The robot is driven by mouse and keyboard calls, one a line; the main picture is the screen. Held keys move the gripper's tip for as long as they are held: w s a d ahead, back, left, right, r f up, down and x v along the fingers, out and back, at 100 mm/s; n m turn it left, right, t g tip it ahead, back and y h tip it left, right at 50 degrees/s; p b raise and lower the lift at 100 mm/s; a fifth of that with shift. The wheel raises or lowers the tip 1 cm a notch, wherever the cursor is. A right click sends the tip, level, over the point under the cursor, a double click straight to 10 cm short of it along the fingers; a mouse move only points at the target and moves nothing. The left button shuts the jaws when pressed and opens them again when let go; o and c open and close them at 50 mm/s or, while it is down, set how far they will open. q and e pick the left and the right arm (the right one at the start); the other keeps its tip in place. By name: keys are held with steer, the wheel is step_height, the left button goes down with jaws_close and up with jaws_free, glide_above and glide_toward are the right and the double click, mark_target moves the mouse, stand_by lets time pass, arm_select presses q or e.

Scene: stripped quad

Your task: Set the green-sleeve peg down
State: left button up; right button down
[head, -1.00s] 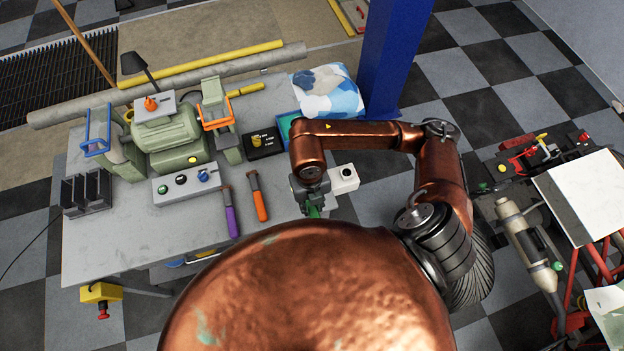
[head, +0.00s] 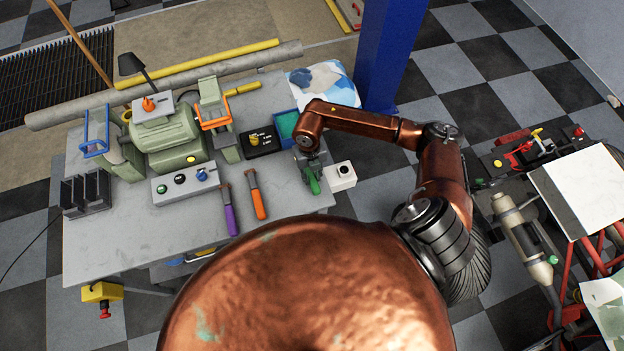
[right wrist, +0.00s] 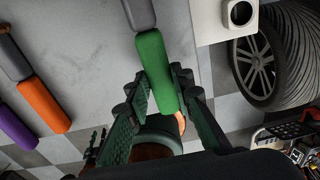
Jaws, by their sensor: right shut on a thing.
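The green-sleeve peg (right wrist: 157,72) is held in my right gripper (right wrist: 158,92), whose fingers lie on both sides of the green sleeve. Its grey end points away from the gripper, toward the top of the right wrist view. In the head view the green sleeve (head: 313,184) shows under my right gripper (head: 310,170), by the right end of the grey workbench (head: 130,237). I cannot tell whether the peg touches the bench top. My left gripper is not in view.
A purple-handled tool (head: 230,215) and an orange-handled tool (head: 257,200) lie to the left of the peg. A white box with a dark round hole (head: 340,176) is close on the right. Bare bench lies between the orange handle and the peg.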

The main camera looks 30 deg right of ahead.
mark_target(310, 176)
step_height(310, 176, down, 3)
steer(key=shift+r, duration=0.1)
steer(key=c, duration=1.7)
jaws_free()
steer(key=r, duration=0.8)
steer(key=w+r, duration=0.1)
steer(key=r, duration=0.3)
steer(key=shift+b, duration=0.35)
steer(key=shift+s+a, duration=0.1)
